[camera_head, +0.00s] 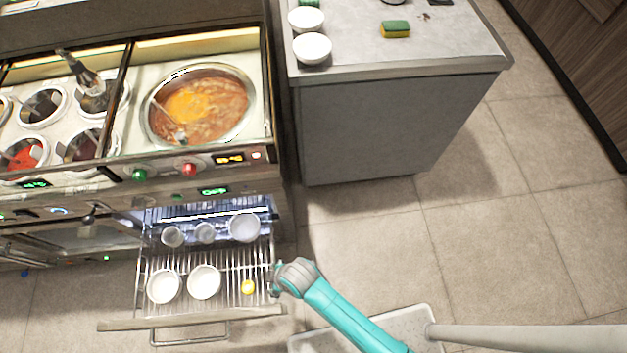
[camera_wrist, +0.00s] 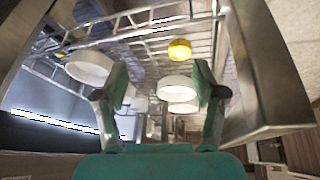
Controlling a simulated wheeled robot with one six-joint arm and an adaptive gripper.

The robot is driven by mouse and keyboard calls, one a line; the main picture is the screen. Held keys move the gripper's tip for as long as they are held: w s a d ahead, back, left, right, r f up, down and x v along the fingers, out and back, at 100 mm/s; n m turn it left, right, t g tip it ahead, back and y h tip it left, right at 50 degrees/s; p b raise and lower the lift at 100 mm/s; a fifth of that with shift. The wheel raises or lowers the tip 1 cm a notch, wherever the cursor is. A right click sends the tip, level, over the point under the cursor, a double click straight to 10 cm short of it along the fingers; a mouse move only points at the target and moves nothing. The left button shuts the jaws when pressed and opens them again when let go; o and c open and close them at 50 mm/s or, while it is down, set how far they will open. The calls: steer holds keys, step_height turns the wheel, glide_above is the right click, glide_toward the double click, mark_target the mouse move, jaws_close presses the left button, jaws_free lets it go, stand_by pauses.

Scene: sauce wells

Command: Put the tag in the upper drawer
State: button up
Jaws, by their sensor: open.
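A small round yellow thing (camera_head: 248,287), which may be the tag, rests on the wire rack of an open drawer (camera_head: 190,322). It also shows in the wrist view (camera_wrist: 179,50), above and between my fingers. White bowls (camera_head: 204,282) stand on the same rack, to its left. My gripper (camera_head: 275,280) is at the drawer's right edge, just right of the yellow thing. In the wrist view its two green-padded fingers (camera_wrist: 162,84) are apart, with nothing held between them. The yellow thing's writing or markings are too small to read.
More pale cups and a bowl (camera_head: 243,228) stand farther back in the lit compartment. Above are sauce wells and a large soup pan (camera_head: 198,105). A grey counter (camera_head: 390,120) with bowls and a sponge (camera_head: 395,29) stands right. Tiled floor between is clear.

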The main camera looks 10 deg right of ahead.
steer(key=s+d+r+m+t, duration=0.4)
steer(key=d+r, duration=0.1)
steer(key=d, duration=0.4)
steer(key=s+d+r+m+t, duration=0.35)
steer(key=d+r, duration=0.25)
steer(key=d, duration=0.4)
steer(key=s+d+r+m+t+h, duration=0.1)
steer(key=s+d+r+m, duration=0.1)
steer(key=r, duration=0.5)
steer(key=s+d+r+m+t+h, duration=0.1)
steer(key=s+d+r+m+t, duration=0.1)
steer(key=r, duration=0.6)
steer(key=s+d+r+m+t+h, duration=0.2)
steer(key=s+d+r+m, duration=0.1)
steer(key=r, duration=0.4)
steer(key=shift+v, duration=0.85)
steer(key=shift+r, duration=0.15)
